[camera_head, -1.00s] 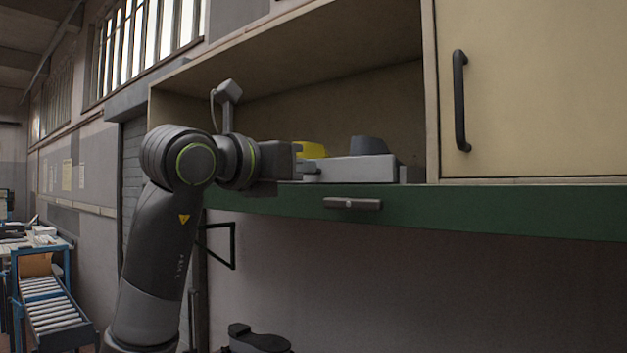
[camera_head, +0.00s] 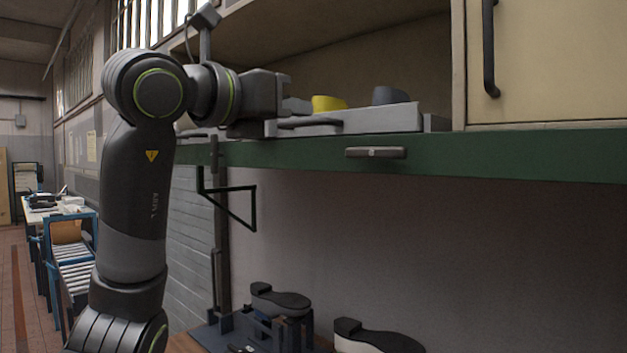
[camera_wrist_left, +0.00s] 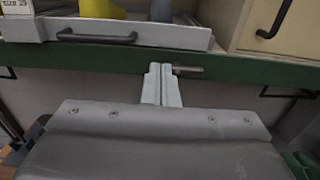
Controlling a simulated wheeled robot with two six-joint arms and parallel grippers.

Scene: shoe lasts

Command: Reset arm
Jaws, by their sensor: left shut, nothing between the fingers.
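My left gripper (camera_head: 298,106) is in front of the shelf in the head view, and its arm comes up from the lower left. In the left wrist view its two pale fingers (camera_wrist_left: 161,84) are together with nothing between them. That tray also shows in the head view (camera_head: 380,119), behind the gripper. It holds a yellow shoe last (camera_head: 328,103) and a dark grey one (camera_head: 390,95). My right gripper is in neither current view.
The green shelf edge (camera_head: 500,151) runs across, with a small metal handle (camera_head: 376,152) on it. A beige cabinet door (camera_head: 560,60) is at the upper right. Below stand dark soles (camera_head: 280,299) on a fixture (camera_head: 235,330). A blue roller conveyor (camera_head: 75,265) is at the left.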

